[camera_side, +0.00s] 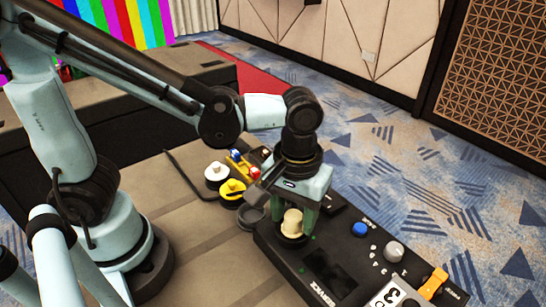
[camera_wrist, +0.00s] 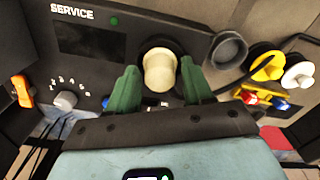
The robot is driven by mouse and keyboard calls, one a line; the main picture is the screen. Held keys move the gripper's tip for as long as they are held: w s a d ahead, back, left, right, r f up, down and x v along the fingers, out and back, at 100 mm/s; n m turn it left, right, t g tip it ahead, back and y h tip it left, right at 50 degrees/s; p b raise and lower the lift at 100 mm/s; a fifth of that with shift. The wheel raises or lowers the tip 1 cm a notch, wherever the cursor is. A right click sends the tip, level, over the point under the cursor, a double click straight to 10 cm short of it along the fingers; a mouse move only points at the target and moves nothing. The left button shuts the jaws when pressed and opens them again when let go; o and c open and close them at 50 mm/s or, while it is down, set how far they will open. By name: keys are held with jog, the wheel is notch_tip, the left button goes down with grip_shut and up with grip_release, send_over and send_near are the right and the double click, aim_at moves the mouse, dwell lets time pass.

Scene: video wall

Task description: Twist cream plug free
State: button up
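The cream plug (camera_side: 291,224) stands upright in a round dark socket on the black service panel (camera_side: 281,252). In the wrist view the cream plug (camera_wrist: 160,72) is at upper centre, its narrower end towards the camera. My gripper (camera_side: 292,214) is directly above the panel, pointing down, with its green fingers on either side of the plug. In the wrist view my gripper (camera_wrist: 159,68) is open, with narrow gaps between the fingers and the plug. The plug's base and part of the socket are hidden in the side view.
A grey round cap (camera_wrist: 228,50) lies open beside the socket. A yellow plug (camera_side: 232,187) and a white plug (camera_side: 216,172) stand nearby. The panel carries a blue button (camera_side: 360,229), a grey knob (camera_side: 393,251), an orange switch (camera_side: 434,283) and a dark screen (camera_wrist: 90,38).

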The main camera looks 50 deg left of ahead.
jog(key=c, duration=0.8)
jog(key=shift+n, duration=1.4)
jog(key=shift+n, duration=1.4)
jog(key=shift+n, duration=1.4)
